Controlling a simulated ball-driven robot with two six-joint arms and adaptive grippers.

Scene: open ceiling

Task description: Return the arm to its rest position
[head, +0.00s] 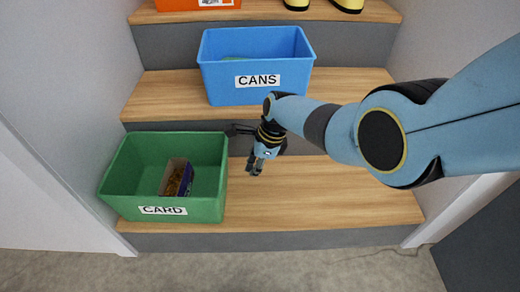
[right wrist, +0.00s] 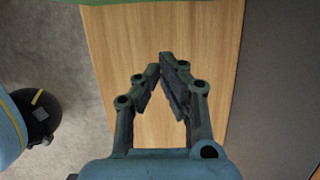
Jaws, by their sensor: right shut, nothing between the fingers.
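My right arm (head: 350,130) comes in from the right of the head view. Its gripper (head: 256,168) hangs over the lowest wooden step, just right of the green bin, and does not touch the bin. In the right wrist view my right gripper (right wrist: 160,72) has its fingertips together with nothing between them, above the bare step. My left gripper is in neither view.
A green CARD bin (head: 207,205) on the lowest step (head: 320,205) holds a small box (head: 176,178). A blue CANS bin (head: 220,85) stands one step higher, behind my arm. An orange bin (head: 172,5) is higher still. White walls flank the steps.

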